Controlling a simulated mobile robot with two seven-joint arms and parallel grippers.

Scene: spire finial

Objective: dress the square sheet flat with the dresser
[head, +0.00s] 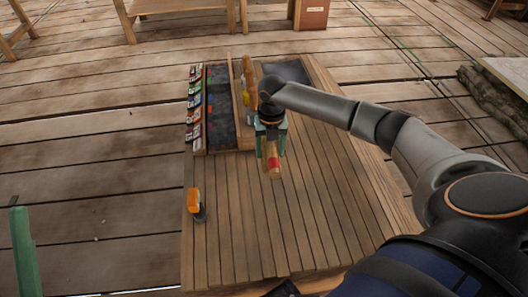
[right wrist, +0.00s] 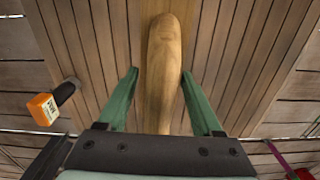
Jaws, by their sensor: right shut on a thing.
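The square sheet (head: 290,69) is a dark grey piece at the far right of the slatted wooden bench top, partly hidden behind my right arm. My right gripper (head: 271,150), with green fingers, is over the middle of the bench, nearer than the sheet. It is shut on a wooden tool, apparently the dresser (head: 274,172), which has a red band in the head view. In the right wrist view the dresser (right wrist: 165,60) is a long rounded wooden body between the fingers. A green finger of my left gripper (head: 22,252) shows at the left edge; its jaw opening is not visible.
An orange and black item (head: 194,200) lies at the bench's left edge. A dark tray (head: 219,105) and a row of coloured labelled items (head: 194,105) stand at the back left. Wooden tools (head: 249,80) stand beside my right arm. The front of the bench is clear.

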